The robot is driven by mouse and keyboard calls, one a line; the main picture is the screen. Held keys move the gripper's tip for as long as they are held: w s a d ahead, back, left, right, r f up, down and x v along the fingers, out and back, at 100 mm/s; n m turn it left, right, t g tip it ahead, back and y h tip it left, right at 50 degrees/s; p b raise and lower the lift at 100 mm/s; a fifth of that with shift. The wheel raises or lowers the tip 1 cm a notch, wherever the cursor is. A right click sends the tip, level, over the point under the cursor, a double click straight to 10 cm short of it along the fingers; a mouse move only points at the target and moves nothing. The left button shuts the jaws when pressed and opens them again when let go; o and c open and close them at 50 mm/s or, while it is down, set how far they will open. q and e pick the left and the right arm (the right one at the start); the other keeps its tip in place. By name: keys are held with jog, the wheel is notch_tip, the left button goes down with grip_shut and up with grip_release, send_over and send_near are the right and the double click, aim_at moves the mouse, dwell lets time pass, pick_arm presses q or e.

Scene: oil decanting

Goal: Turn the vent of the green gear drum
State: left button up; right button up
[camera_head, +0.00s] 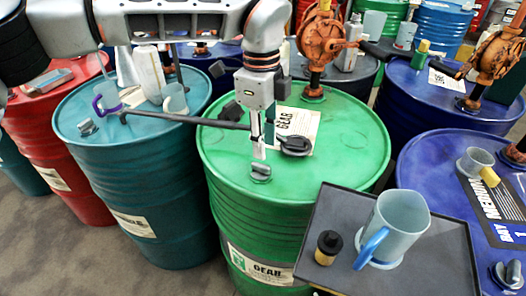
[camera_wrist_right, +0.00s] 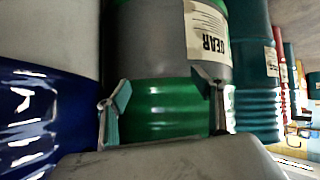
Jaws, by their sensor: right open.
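The green gear drum (camera_head: 330,160) stands in the middle of the head view, with a "GEAR" label on its top and side. Its vent (camera_head: 261,173), a small grey-green knob, sits on the near left of the lid. My left gripper (camera_head: 262,153) points down just above the vent, its tips close to the knob. Its fingers are seen nearly edge-on, so its opening and any contact are unclear. My right gripper (camera_wrist_right: 166,108) is open and empty in the right wrist view, facing the side of the green drum (camera_wrist_right: 165,105). The right gripper does not show in the head view.
A dark bar (camera_head: 200,124) stretches from the teal drum (camera_head: 150,190) over the green lid. A dark tray (camera_head: 445,255) with a blue-handled mug (camera_head: 397,225) and a small black-capped bottle (camera_head: 328,247) stands at front right. An orange pump (camera_head: 318,45) rises behind.

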aim_at(263, 165)
pick_arm(q)
jog(key=shift+w+a+r, duration=0.15)
jog(key=shift+w, duration=0.1)
jog(key=shift+f, duration=0.3)
notch_tip(263, 165, down, 7)
jog(key=shift+r, duration=0.1)
grip_shut()
